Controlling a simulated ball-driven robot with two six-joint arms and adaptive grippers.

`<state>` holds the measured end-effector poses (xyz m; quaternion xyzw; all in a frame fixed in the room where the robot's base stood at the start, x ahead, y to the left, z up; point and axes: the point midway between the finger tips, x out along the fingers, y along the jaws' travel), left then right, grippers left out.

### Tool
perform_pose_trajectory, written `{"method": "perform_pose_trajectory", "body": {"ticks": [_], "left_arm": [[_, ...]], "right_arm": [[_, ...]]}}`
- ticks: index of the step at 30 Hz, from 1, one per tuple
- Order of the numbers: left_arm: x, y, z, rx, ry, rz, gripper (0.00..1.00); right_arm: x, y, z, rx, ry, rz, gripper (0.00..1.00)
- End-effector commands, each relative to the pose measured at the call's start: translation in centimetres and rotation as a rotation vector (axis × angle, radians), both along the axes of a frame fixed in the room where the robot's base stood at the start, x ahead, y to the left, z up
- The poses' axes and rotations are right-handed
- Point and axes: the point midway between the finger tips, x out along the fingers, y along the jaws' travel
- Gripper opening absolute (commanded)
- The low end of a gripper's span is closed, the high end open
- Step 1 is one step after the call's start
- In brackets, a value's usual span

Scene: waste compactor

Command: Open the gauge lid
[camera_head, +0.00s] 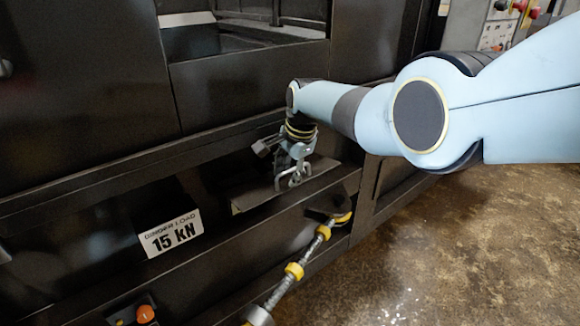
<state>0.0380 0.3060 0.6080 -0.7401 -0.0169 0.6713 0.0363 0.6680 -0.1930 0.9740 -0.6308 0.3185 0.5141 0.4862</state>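My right arm comes in from the right, and my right gripper (288,183) points down at a recessed ledge in the dark compactor front (90,90). A flat grey-brown plate (248,196), which may be the gauge lid, lies tilted on this ledge, just below and left of the gripper. The gripper hides part of it. The fingertips are very close to the plate or touching it; I cannot tell which. The fingers are too small to show whether they are open or shut. No gauge dial shows. My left gripper is not in view.
A white "15 KN" label (171,234) sits left of the ledge. A threaded rod with yellow rings (295,270) runs diagonally below. An orange knob (145,314) is at the bottom. A control box (497,35) stands top right. The concrete floor (450,250) at right is clear.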

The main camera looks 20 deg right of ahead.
Motion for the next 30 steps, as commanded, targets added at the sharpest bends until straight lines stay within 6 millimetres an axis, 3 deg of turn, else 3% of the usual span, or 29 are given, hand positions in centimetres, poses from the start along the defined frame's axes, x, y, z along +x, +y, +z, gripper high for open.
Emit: {"method": "perform_pose_trajectory", "body": {"ticks": [8,24,30], "left_arm": [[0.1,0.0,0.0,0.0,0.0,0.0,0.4],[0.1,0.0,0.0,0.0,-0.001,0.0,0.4],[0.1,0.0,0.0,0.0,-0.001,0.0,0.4]], "right_arm": [[-0.3,-0.2,1.6,0.0,-0.003,0.0,0.33],[-2.8,-1.1,10.3,-0.001,-0.003,-0.002,0.33],[-3.2,-1.2,11.4,-0.001,0.001,-0.001,0.33]]}}
